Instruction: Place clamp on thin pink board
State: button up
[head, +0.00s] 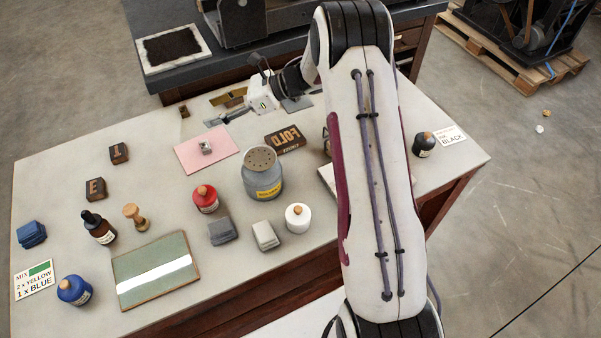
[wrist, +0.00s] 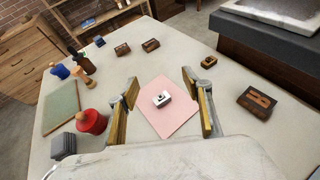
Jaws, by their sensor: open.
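The thin pink board (head: 185,160) lies flat on the table, left of the gripper in the head view; it also shows in the middle of the wrist view (wrist: 180,122). A small silver metal piece, apparently the clamp (head: 205,147), rests on the board. In the wrist view the clamp (wrist: 161,99) shows a dark opening in its face. My gripper (head: 220,109) is open and empty, above the table beyond the board. In the wrist view its two fingers (wrist: 160,80) stand wide apart, with the board and clamp showing between them and nothing gripped.
A dark press bench (head: 190,75) stands behind.

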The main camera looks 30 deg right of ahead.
jog(key=w+d+r+m+t+h, duration=0.2)
jog(key=r+m+t+h, duration=0.1)
jog(key=r+m, duration=0.4)
jog(key=w+d+r+m+t+h, duration=0.3)
jog(key=r+m, duration=0.2)
jog(key=r, duration=0.3)
jog(key=s+d+r+m+t+h, duration=0.1)
jog(key=s+d+r+m+h, duration=0.5)
jog(key=s+r+m, duration=0.6)
jog(key=s+a+f+m+g, duration=0.2)
jog(key=s+f+m, duration=0.1)
jog(key=s+m, duration=0.5)
jog(key=s+a+f+m+g, duration=0.2)
jog(key=s+m, duration=0.6)
jog(key=s, duration=0.7)
jog(key=s+a+f+m+g, duration=0.3)
jog(key=s+m, duration=0.5)
jog(key=s, duration=0.4)
jog(key=shift+f, duration=0.75)
jog(key=shift+s, duration=0.1)
dwell(0.9)
